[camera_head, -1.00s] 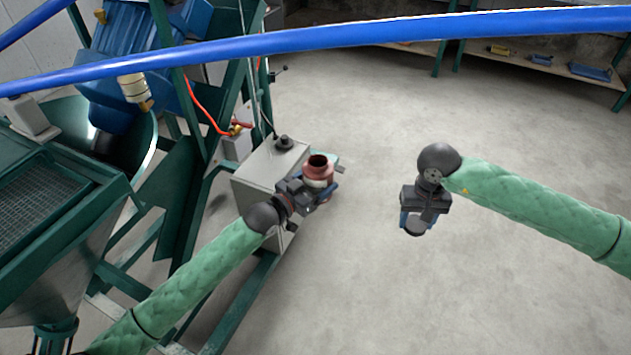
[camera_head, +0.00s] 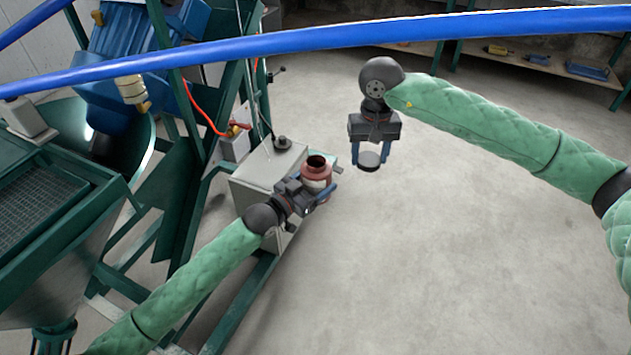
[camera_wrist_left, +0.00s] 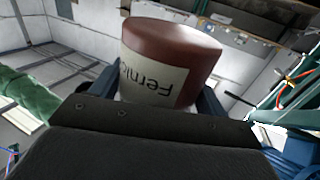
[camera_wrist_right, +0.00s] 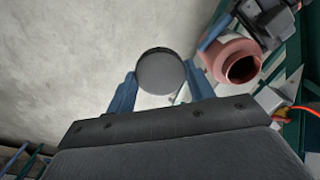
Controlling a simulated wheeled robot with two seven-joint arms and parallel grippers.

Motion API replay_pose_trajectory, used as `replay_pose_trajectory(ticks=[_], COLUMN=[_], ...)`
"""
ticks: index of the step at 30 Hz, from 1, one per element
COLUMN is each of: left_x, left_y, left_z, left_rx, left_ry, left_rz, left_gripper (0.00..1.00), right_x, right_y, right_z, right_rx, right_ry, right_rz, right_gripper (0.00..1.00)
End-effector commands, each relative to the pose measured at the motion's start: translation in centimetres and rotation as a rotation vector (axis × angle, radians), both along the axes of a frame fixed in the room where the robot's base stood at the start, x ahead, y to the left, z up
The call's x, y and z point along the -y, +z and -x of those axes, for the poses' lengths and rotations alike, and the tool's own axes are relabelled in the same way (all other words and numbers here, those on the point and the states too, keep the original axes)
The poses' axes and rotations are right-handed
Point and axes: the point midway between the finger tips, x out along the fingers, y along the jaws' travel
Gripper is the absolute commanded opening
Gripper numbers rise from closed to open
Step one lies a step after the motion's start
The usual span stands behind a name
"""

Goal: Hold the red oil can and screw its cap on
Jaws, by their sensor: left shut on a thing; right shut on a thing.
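The red oil can (camera_head: 316,172) is upright with its dark round mouth open at the top. My left gripper (camera_head: 322,193) is shut around its body, in front of a grey box. In the left wrist view the can (camera_wrist_left: 172,62) shows a pale label between the fingers. My right gripper (camera_head: 370,158) is shut on the dark round cap (camera_head: 369,160), to the right of the can and apart from it. In the right wrist view the cap (camera_wrist_right: 160,71) sits between the blue fingertips, and the can's open mouth (camera_wrist_right: 241,67) shows to the right.
A grey box (camera_head: 262,180) on a green frame stands beside the can. A green machine with a mesh-topped hopper (camera_head: 45,205) fills the left. A blue bar (camera_head: 330,45) crosses the top of the head view. The floor (camera_head: 430,250) at the right is clear.

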Motion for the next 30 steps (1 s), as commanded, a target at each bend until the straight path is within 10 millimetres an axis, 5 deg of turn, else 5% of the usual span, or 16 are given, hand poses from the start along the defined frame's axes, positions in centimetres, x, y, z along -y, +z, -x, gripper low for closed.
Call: replay_pose_trajectory(ticks=[9, 18, 30], left_x=[0.0, 0.0, 0.0], left_y=[0.1, 0.0, 0.1], left_z=[0.0, 0.0, 0.0], left_rx=[0.001, 0.001, 0.001], left_ry=[0.000, 0.000, 0.000], left_rz=[0.001, 0.001, 0.001], left_gripper=[0.34, 0.34, 0.34], right_x=[-8.3, -13.7, -12.9], right_y=[5.1, 5.7, 3.9], right_z=[-1.8, -2.0, -2.3], right_rx=[0.003, 0.000, 0.000], right_ry=[0.061, 0.007, -0.237], right_rz=[0.000, 0.001, 0.000], right_gripper=[0.32, 0.32, 0.32])
